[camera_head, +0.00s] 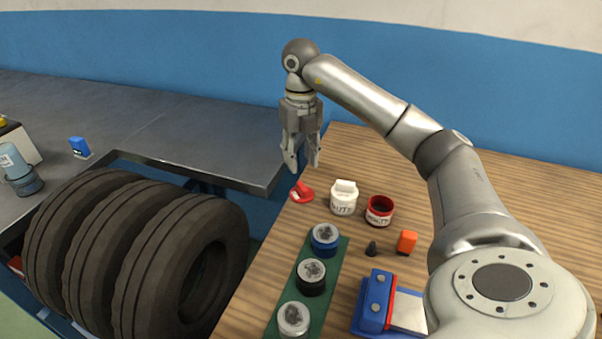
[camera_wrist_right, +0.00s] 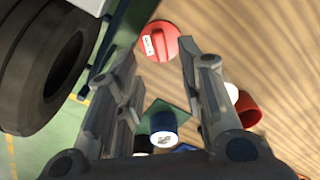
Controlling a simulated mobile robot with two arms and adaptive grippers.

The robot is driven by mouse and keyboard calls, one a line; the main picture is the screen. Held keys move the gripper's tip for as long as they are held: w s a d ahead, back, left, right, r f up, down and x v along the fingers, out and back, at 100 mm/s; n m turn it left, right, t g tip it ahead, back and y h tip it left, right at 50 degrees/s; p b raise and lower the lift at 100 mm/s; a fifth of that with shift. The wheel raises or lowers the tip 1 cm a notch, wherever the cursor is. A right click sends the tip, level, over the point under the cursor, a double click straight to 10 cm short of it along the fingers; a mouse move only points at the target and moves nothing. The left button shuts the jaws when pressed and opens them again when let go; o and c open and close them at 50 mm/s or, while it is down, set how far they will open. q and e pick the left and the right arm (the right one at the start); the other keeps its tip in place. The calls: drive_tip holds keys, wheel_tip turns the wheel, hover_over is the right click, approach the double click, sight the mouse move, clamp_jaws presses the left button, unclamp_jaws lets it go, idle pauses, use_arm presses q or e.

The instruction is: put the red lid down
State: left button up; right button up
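The red lid (camera_head: 302,191) lies on the wooden table (camera_head: 480,180) near its left edge. Its raised grip bar and a small white label show in the right wrist view, where the lid (camera_wrist_right: 159,41) is just beyond my fingertips. My right gripper (camera_head: 303,166) points down above the lid, its fingers apart and nothing between them. A gap seems to separate the fingertips from the lid. A red jar (camera_head: 380,211) without a lid stands to the right. My left gripper is not in view.
A white lidded jar (camera_head: 343,199) stands between the lid and the red jar. A green strip (camera_head: 333,268) holds several round containers. An orange block (camera_head: 406,242), a small dark piece (camera_head: 371,248) and a blue device (camera_head: 376,300) are nearer. Large tyres (camera_head: 140,255) stand left.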

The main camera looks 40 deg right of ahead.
drive_tip(key=shift+r+p, duration=0.4)
drive_tip(key=shift+r, duration=1.75)
